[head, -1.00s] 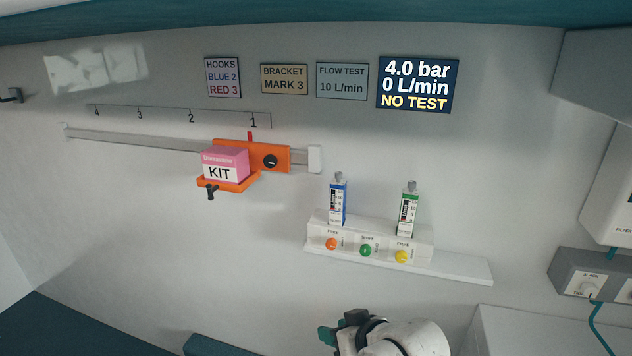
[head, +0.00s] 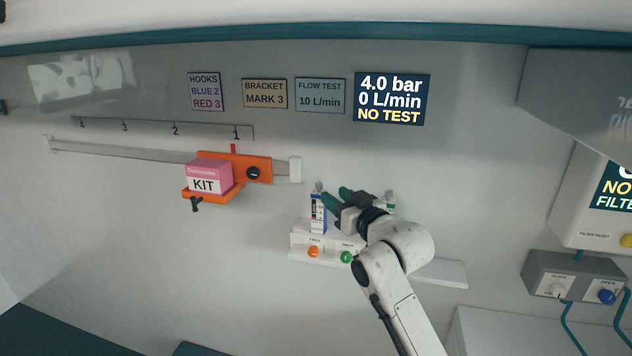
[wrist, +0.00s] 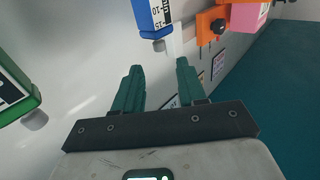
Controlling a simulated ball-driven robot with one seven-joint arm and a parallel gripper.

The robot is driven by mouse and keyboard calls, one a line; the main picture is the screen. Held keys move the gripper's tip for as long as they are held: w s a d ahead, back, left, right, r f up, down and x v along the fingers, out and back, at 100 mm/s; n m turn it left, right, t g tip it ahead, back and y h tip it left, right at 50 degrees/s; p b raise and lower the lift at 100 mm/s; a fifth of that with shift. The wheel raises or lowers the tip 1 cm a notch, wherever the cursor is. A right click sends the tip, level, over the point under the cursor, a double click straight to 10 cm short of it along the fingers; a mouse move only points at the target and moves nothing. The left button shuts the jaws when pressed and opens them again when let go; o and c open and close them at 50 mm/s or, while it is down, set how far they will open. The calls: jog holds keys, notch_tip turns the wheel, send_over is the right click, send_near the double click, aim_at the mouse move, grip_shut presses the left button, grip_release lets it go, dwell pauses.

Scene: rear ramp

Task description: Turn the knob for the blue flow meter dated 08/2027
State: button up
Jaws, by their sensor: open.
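The blue flow meter (head: 318,216) stands upright on a white wall block, with a small grey knob (head: 319,187) on top. In the wrist view the blue flow meter (wrist: 150,14) is upside down, its knob (wrist: 159,45) ahead of the fingers and apart from them. My gripper (head: 335,195) is open and empty, with green fingers (wrist: 158,78), close to the right of the blue meter. A green flow meter (head: 391,203) stands to the right, partly hidden by my arm; it shows at the left in the wrist view (wrist: 14,92). I cannot read a date on either meter.
Orange (head: 314,252) and green (head: 347,257) buttons sit on the block below the meters. A pink kit box (head: 208,175) rests on an orange bracket (head: 258,169) to the left. The display (head: 392,98) reads 4.0 bar, 0 L/min, NO TEST. A grey valve box (head: 575,278) is at right.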

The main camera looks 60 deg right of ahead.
aim_at(321, 185)
jog(key=p+x, duration=0.2)
jog(key=x, duration=0.6)
jog(key=shift+w+d+p, duration=0.15)
jog(key=shift+w+p, duration=0.15)
jog(key=shift+c, duration=0.3)
grip_shut()
